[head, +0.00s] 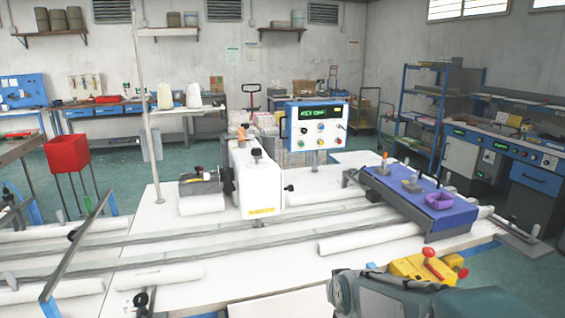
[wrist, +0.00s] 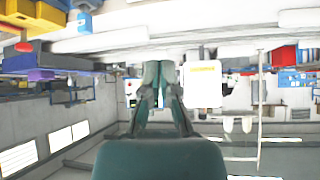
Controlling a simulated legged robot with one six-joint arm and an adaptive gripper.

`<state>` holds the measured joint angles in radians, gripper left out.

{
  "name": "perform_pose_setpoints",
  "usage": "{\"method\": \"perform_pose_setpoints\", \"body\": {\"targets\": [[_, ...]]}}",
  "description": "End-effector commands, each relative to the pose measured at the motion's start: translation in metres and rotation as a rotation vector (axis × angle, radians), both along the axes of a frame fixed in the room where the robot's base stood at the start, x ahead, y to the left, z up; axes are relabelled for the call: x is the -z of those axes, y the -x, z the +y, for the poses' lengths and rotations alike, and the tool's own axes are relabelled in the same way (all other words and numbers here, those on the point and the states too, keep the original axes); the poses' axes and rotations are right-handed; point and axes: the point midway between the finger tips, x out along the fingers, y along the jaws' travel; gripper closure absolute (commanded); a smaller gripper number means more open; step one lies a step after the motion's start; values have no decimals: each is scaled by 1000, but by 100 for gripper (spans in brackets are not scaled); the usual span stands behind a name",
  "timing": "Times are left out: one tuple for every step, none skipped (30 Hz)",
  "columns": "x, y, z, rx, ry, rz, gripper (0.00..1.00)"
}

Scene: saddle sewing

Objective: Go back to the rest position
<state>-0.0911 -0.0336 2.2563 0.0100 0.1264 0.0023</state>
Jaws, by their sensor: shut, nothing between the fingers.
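My gripper (wrist: 159,68) shows in the wrist view, which is upside down. Its two dark green fingers lie close together at the tips, shut and empty, with the room beyond them. In the head view, a green-grey part of my arm (head: 415,297) reaches in at the lower right, in front of the table's near edge. The fingertips cannot be made out there. The gripper touches nothing that I can see.
The white table (head: 210,300) carries rails, a white sewing machine (head: 258,190), a control box (head: 318,130) and a blue-covered stand (head: 455,222) with a purple bowl (head: 439,201). A yellow block with a red knob (head: 412,267) shows just behind my arm.

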Motion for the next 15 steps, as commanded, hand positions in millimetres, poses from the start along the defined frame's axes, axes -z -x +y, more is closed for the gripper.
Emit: {"method": "perform_pose_setpoints", "body": {"targets": [[-12,16,-5,6,2,12,100],[-17,26,-8,10,3,26,100],[-23,39,-11,15,5,43,100],[-27,49,-13,18,6,56,100],[-31,59,-16,21,8,69,100],[-36,73,-19,27,9,88,100],[-39,84,-21,31,10,101,100],[-42,94,-23,34,12,115,100],[-46,108,-26,39,13,132,100],[-48,119,-28,42,14,146,100],[-50,130,-29,46,15,159,100],[-52,145,-32,51,16,176,100],[-54,156,-34,55,17,190,100],[-55,166,-35,59,18,202,100],[-56,181,-37,64,19,221,100]]}}
